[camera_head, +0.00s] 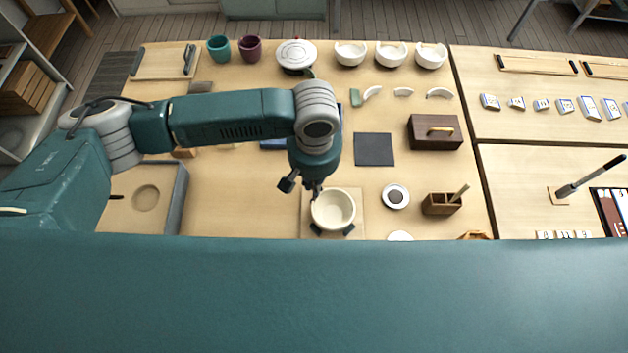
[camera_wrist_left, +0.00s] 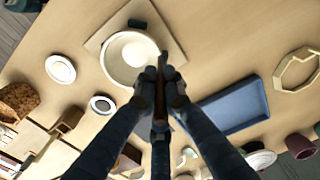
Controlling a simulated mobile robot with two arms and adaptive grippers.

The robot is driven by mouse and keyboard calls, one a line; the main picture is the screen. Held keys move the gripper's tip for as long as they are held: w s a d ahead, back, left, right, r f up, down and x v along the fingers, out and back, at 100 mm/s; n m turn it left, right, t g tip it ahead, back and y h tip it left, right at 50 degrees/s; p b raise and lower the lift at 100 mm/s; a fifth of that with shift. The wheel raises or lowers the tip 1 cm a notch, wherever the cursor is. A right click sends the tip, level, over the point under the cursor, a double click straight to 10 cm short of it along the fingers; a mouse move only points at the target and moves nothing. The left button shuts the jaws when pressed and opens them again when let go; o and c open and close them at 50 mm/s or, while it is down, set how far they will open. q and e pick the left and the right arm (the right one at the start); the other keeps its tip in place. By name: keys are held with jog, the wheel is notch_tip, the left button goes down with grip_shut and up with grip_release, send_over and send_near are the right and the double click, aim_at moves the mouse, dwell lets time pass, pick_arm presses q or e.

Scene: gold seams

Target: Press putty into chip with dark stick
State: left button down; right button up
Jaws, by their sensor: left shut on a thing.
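A cream bowl (camera_head: 333,209) stands on a light square board (camera_head: 307,222), with small dark blocks against it; the bowl also shows in the left wrist view (camera_wrist_left: 128,58). My left gripper (camera_head: 316,188) is over the bowl's far rim. In the left wrist view my left gripper (camera_wrist_left: 163,78) is shut on a thin dark brown stick (camera_wrist_left: 160,98), its tip end close to the bowl's rim. I cannot tell whether the stick touches the rim. The chip and any putty are too small or hidden by the fingers. My right gripper is not in view.
A dark square mat (camera_head: 374,149), a small dish with a dark centre (camera_head: 396,196) and a wooden holder (camera_head: 440,204) lie right of the bowl. A blue tray (camera_wrist_left: 232,105) is near the gripper. Several white bowls and two cups (camera_head: 219,48) line the back.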

pick_arm(q)
jog(key=shift+r, duration=0.1)
jog(key=shift+r+p, duration=0.15)
jog(key=shift+p, duration=0.45)
jog(key=shift+r+p, duration=0.65)
jog(key=shift+r, duration=3.3)
